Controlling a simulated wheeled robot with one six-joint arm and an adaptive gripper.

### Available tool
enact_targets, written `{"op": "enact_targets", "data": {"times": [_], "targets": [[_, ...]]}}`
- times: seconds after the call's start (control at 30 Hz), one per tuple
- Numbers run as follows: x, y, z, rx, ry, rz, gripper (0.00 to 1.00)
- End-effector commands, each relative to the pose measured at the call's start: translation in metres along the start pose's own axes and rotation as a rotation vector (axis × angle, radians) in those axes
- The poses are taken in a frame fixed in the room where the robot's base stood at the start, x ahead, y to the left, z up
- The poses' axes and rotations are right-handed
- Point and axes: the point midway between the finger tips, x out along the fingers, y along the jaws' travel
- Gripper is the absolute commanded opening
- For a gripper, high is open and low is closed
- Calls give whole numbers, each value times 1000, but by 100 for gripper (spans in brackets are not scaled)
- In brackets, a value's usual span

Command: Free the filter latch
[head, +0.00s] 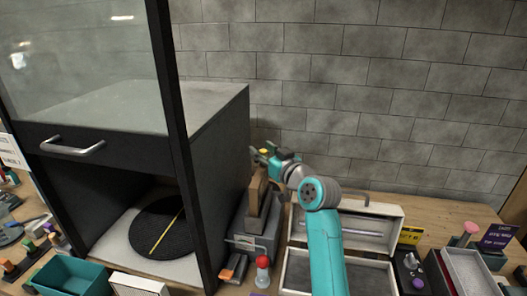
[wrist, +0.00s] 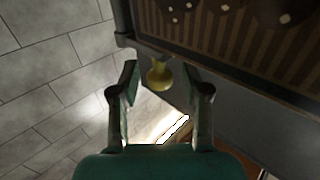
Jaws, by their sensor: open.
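A small yellow knob (wrist: 160,76), which looks like the filter latch, sticks out from the edge of a dark-framed unit in the wrist view. The unit has a brown striped panel (wrist: 215,50) with dark, pale-centred round spots. My gripper (wrist: 163,80) is open, with one finger on each side of the knob; I cannot tell if either finger touches it. In the head view my gripper (head: 268,156) is beside the top of an upright brown piece (head: 254,200) standing on a grey box (head: 255,246). A bit of yellow shows at the fingertips there.
A tall dark cabinet (head: 225,150) with a glass front stands close to the left of my gripper. An open grey case (head: 340,275) lies below my arm. A red-topped knob (head: 262,262) stands in front of the grey box. A tiled wall (head: 400,90) is behind.

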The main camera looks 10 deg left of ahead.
Motion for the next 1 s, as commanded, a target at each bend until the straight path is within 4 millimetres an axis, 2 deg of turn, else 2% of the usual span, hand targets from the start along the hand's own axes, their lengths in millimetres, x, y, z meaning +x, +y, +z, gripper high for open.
{"op": "enact_targets", "data": {"times": [0.23,0.4,0.43,0.77,1.0], "targets": [[0,0,0,0,0,0,47],[0,0,0,0,0,1,4],[0,0,0,0,0,1,0],[-1,2,0,1,0,-21,0],[-4,7,0,2,-1,-125,0]]}}
